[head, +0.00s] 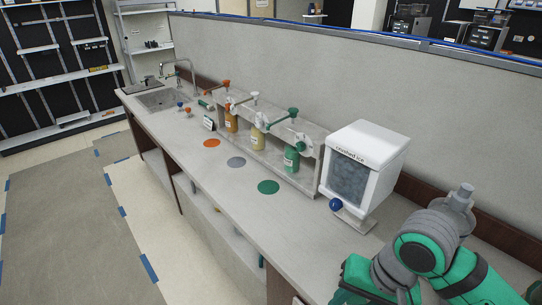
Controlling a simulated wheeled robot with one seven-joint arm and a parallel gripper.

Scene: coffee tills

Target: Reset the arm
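My green and grey arm (425,255) is folded in the lower right corner of the head view. It is in front of the counter's right end, close to the crushed ice dispenser. Its grey upper joint rises beside the back panel. The end of the arm runs out of the picture at the bottom, and I cannot see my gripper's fingers or whether they hold anything.
The crushed ice dispenser (362,170) has a blue knob (336,204). Left of it, orange, yellow and green bottles (291,159) stand in a rack behind orange, grey and green discs (268,187). A sink (165,98) is at the far end. The counter's front strip is mostly clear.

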